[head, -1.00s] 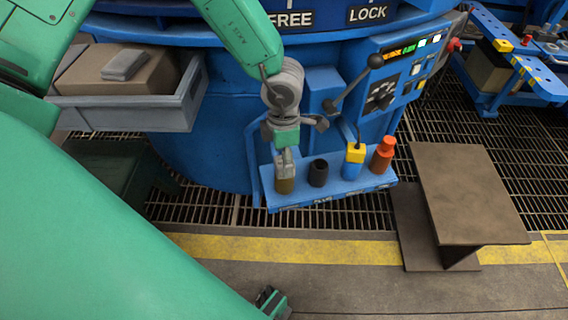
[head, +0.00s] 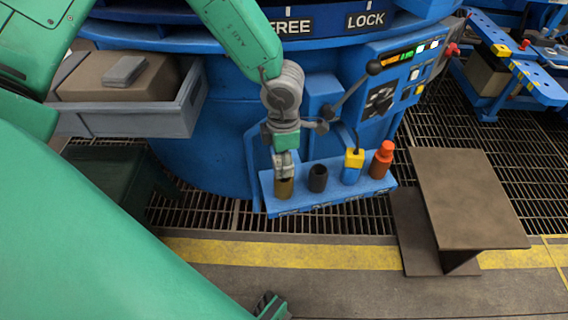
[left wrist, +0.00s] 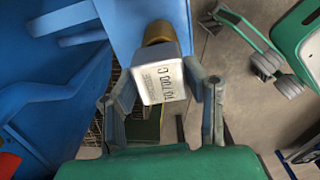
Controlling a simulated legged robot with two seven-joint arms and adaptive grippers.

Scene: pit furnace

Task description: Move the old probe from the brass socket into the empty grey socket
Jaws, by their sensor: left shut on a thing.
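The old probe (left wrist: 165,82), a pale grey block with dark lettering, is between the fingers of my left gripper (head: 284,163). The gripper is shut on it directly above the brass socket (head: 284,189). The brass socket also shows behind the probe in the left wrist view (left wrist: 158,32). I cannot tell how deep the probe sits. The empty grey socket (head: 318,179), dark and open at the top, stands just right of the brass one on the blue shelf (head: 334,197). Grey finger-like parts (left wrist: 278,75) beside a green body in the left wrist view look like my right gripper; its opening is unclear.
A yellow-and-blue plug (head: 353,165) with a cable and an orange-red piece (head: 382,160) stand farther right on the shelf. A lever (head: 350,90) rises behind the shelf. A brown stand (head: 468,197) is at right. A grey tray (head: 150,120) is at left.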

